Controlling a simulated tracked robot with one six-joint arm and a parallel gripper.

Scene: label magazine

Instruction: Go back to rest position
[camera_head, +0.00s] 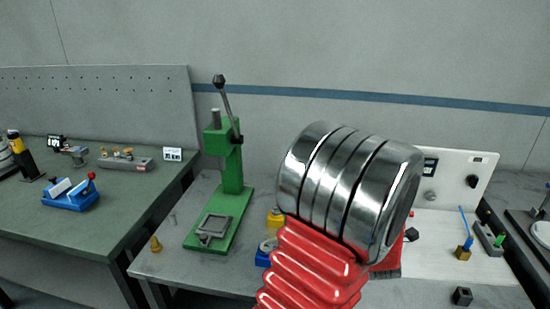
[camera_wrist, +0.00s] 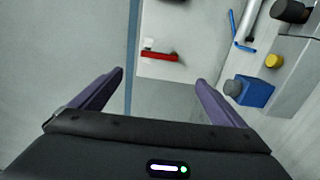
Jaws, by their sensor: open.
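My gripper (camera_wrist: 160,78) shows in the wrist view with its two purple fingers spread wide apart. It is open and nothing is held between the fingers. Beyond the fingertips is a pale panel (camera_wrist: 172,22) with a small red piece (camera_wrist: 158,57) on it, apart from the gripper. In the head view my arm, with chrome rings and red ribbed sleeve, rises in front of the bench. The gripper itself is not visible there.
A green lever press (camera_head: 230,165) stands on the grey bench (camera_head: 165,262), left of my arm. A white panel (camera_head: 455,170) stands behind to the right. A green-topped table (camera_head: 60,220) at left carries a blue fixture (camera_head: 70,199). A blue block (camera_wrist: 254,92) shows right of the fingers.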

